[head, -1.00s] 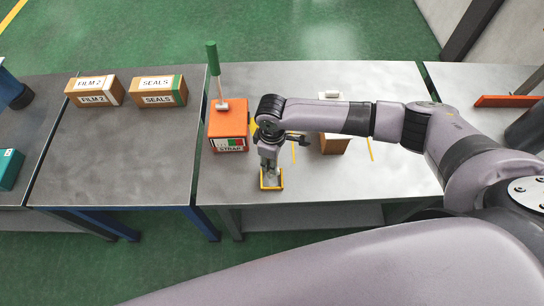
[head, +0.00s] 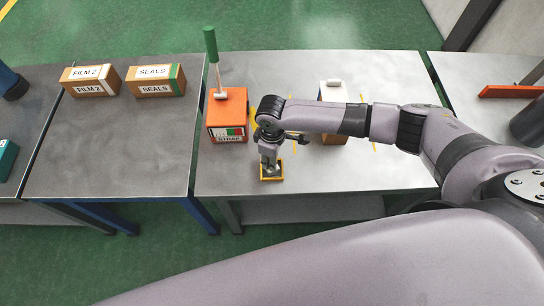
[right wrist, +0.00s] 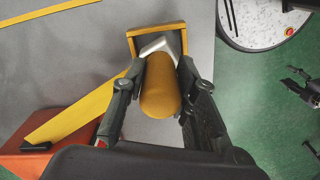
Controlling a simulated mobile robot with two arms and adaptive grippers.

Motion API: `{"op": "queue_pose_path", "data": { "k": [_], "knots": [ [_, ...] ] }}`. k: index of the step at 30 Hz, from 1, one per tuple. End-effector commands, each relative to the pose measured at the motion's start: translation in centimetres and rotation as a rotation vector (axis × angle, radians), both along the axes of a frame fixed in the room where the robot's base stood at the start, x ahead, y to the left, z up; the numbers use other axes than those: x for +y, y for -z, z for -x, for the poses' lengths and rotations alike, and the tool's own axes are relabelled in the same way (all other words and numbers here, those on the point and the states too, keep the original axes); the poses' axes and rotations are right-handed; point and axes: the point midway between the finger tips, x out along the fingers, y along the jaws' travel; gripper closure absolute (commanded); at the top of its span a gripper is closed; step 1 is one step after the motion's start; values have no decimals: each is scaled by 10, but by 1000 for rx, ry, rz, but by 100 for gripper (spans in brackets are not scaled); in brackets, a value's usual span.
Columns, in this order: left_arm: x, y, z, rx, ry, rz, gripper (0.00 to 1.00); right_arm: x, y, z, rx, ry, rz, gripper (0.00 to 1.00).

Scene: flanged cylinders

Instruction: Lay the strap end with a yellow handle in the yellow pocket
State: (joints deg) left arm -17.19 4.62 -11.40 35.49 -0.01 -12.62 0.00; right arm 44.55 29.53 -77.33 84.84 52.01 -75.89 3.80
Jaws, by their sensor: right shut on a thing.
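The yellow pocket is a small open-topped yellow frame (head: 272,179) on the front part of the middle grey table. My right gripper (head: 270,166) reaches down over it. In the right wrist view my right gripper (right wrist: 160,95) is shut on the yellow handle (right wrist: 159,88), a rounded cylinder. A silver end piece (right wrist: 163,42) beyond the handle lies within or just over the pocket (right wrist: 150,29); its contact with the floor is hidden. A flat yellow strap (right wrist: 75,112) runs from the left toward the handle. My left gripper is out of view.
An orange box (head: 227,104) labelled STRAP, with a green-handled rod (head: 211,45), stands left of my right arm. Another box (head: 333,92) stands behind the arm. FILM 2 (head: 90,82) and SEALS (head: 154,80) boxes stand on the left table. The table right of the pocket is clear.

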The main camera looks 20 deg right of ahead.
Motion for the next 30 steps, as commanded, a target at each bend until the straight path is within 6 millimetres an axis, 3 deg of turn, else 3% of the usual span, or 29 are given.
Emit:
{"op": "queue_pose_path", "data": {
  "k": [30],
  "knots": [
    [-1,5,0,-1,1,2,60,0,11,-1,-1,0,-2,100]
  ]
}}
